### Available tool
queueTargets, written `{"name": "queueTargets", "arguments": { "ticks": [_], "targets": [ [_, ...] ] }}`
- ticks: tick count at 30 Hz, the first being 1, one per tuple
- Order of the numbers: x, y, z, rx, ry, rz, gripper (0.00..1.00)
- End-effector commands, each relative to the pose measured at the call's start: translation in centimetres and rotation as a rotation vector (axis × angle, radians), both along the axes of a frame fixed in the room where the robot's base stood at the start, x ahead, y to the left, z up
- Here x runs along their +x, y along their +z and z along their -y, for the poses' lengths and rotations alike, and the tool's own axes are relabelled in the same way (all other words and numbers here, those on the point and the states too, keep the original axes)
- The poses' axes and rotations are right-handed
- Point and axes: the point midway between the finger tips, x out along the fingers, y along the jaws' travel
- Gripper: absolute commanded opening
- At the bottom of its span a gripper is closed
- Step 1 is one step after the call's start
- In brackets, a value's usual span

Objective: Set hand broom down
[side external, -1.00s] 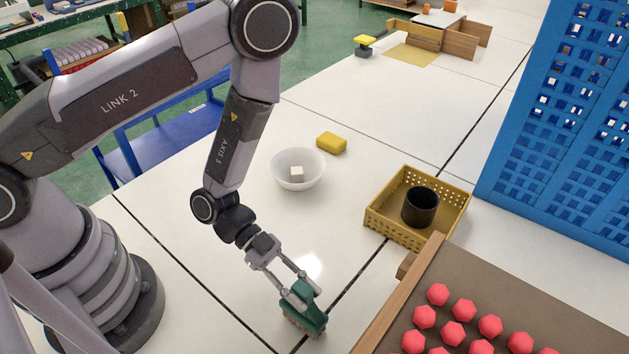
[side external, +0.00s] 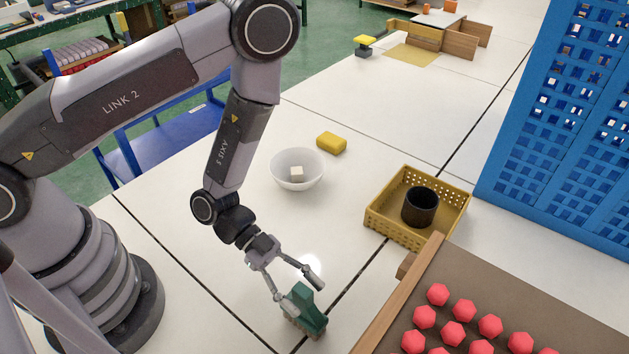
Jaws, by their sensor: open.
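The hand broom (side external: 307,312) is a green block with pale bristles under it. It rests on the white table, near the front edge of the picture, beside a dark seam. My gripper (side external: 299,291) is open, with its fingers spread apart just above and around the top of the broom. One finger is on the right side above the broom, and the other is on its left. The lower part of the left finger is close to the broom, and I cannot tell whether it touches.
A brown tray (side external: 560,300) with a wooden rim and several red pieces lies to the right. A yellow perforated basket (side external: 391,231) holds a black cup (side external: 420,206). A white bowl (side external: 297,184) with a small pale cube and a yellow sponge (side external: 331,143) stand behind. A blue lattice rack (side external: 560,130) rises at right.

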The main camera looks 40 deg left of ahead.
Motion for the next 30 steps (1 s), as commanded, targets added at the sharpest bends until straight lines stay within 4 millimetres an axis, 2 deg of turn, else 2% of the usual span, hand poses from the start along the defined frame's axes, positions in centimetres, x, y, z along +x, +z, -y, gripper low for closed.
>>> {"name": "queueTargets", "arguments": {
  "ticks": [9,14,17,20,23,24,27,30],
  "targets": [
    [0.2,2.0,-4.9,0.000,0.009,0.000,0.47],
    [0.1,2.6,-6.4,0.002,0.006,-0.001,0.47],
    [0.8,2.9,-7.0,0.034,0.010,0.020,0.47],
    [3.0,3.5,-8.1,0.143,0.042,0.077,0.47],
    [6.8,5.0,-10.4,0.320,0.133,0.148,0.47],
    [8.4,6.1,-11.8,0.398,0.191,0.172,0.47],
    [11.7,9.6,-15.6,0.574,0.368,0.203,0.47],
    [13.3,14.1,-19.6,0.705,0.579,0.191,0.47]
  ]
}}
